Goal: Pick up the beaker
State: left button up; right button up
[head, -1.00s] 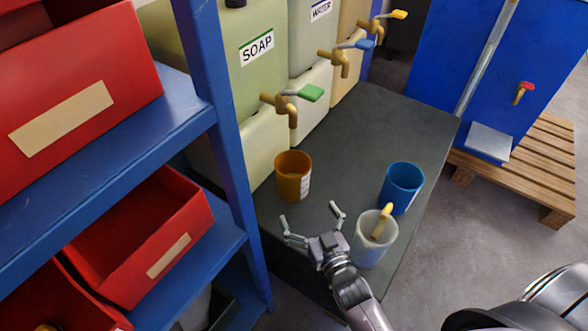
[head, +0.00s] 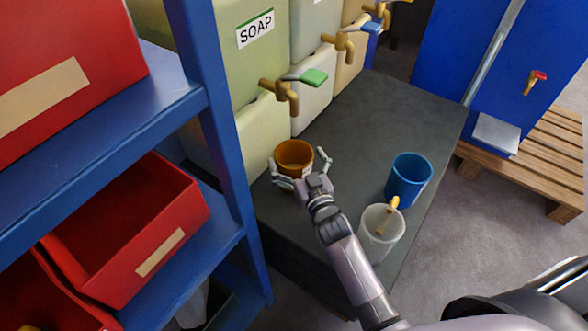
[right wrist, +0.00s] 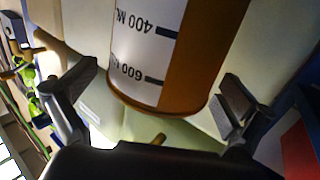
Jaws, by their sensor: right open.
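The orange-brown beaker (head: 295,156) stands upright on the dark table near the soap tank. In the right wrist view the beaker (right wrist: 185,60) fills the upper middle, with a white scale label marked 400 and 600. My right gripper (head: 300,172) is open, with one finger on each side of the beaker. In the right wrist view its fingers (right wrist: 158,88) stand apart from the beaker wall, with gaps visible on both sides. My left gripper is not in view.
A blue cup (head: 409,180) and a clear cup (head: 381,232) with a yellow-handled tool in it stand to the right on the table (head: 350,130). The soap tank's green-handled tap (head: 290,90) is just behind the beaker. A blue shelf post (head: 222,130) is close on the left.

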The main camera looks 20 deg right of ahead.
jog(key=shift+w+a, duration=0.1)
jog(key=shift+w, duration=0.65)
jog(key=shift+c, duration=0.4)
jog(key=c, duration=1.9)
jog(key=shift+o, duration=0.2)
jog(key=shift+r, duration=0.1)
